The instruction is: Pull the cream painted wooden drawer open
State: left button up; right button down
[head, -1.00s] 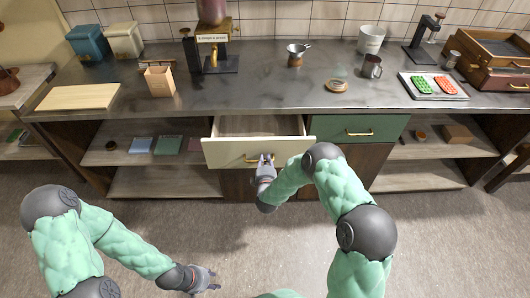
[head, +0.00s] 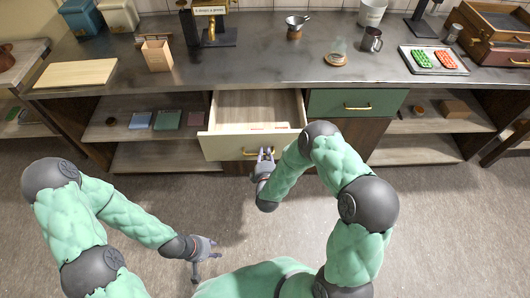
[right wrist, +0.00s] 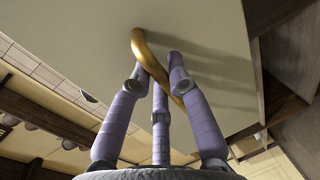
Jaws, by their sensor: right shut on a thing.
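The cream drawer (head: 222,146) is pulled out from under the counter, and its pale wooden inside (head: 257,106) shows from above. My right gripper (head: 264,155) is at the drawer front, shut on its brass handle (head: 247,153). In the right wrist view, the purple fingers (right wrist: 160,75) close around the curved brass handle (right wrist: 143,52), against the cream front (right wrist: 95,45). My left gripper (head: 210,258) is open and empty, low over the floor at the lower left, away from the drawer.
A closed green drawer (head: 357,102) with a brass handle is right of the cream one. Open shelves (head: 150,108) flank them. The counter (head: 225,72) carries a cutting board (head: 76,74), a metal mug (head: 371,40) and a tray (head: 433,60). The floor in front is clear.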

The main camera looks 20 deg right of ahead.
jog(key=c, duration=1.2)
grip_release()
jog(key=shift+o, duration=0.2)
jog(key=v, duration=1.2)
jog(key=shift+f, duration=0.15)
